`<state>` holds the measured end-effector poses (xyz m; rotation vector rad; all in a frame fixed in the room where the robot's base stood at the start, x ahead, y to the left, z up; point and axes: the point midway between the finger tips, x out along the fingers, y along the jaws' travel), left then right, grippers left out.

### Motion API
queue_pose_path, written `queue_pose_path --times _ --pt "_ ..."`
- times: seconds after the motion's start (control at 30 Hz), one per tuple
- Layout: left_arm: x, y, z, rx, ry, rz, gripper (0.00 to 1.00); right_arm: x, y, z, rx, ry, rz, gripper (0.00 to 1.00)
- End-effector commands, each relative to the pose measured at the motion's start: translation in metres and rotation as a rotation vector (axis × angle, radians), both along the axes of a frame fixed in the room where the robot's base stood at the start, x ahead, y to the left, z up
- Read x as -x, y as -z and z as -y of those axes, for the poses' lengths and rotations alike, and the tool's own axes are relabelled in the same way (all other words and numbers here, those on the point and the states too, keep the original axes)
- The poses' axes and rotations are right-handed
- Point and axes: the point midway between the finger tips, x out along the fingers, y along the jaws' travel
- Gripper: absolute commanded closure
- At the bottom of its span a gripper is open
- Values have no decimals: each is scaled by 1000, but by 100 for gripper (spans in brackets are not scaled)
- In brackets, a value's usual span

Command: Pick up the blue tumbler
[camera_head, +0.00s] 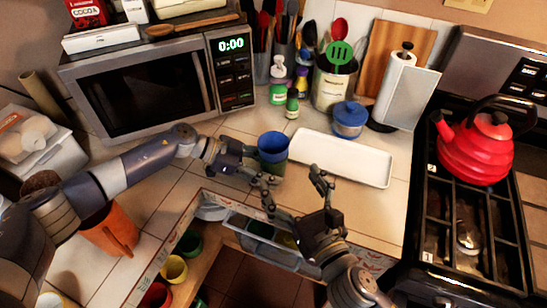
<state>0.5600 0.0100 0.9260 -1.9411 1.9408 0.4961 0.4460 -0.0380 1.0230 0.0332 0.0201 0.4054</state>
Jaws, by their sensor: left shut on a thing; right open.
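My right gripper (294,190) is open and empty, in front of the tumbler, over the counter's front edge.
A microwave (150,85) is at the back left. A red kettle (474,147) sits on the stove.

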Motion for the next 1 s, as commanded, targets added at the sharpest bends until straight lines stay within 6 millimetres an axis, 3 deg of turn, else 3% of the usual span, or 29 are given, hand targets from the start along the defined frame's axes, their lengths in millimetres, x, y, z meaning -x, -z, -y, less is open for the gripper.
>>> queue_pose_path --times 0.23,0.43,0.67,1.0 --pt "0 1 0 -1 0 -1 60 -24 -9 -4 29 13 32 14" --pt "0 1 0 -1 1 0 60 -54 -7 -16 30 14 31 14" --pt "0 1 -1 -2 0 -1 60 -69 -6 -22 28 13 28 14" --pt "0 1 0 -1 0 0 60 -111 -3 -36 27 13 27 14"
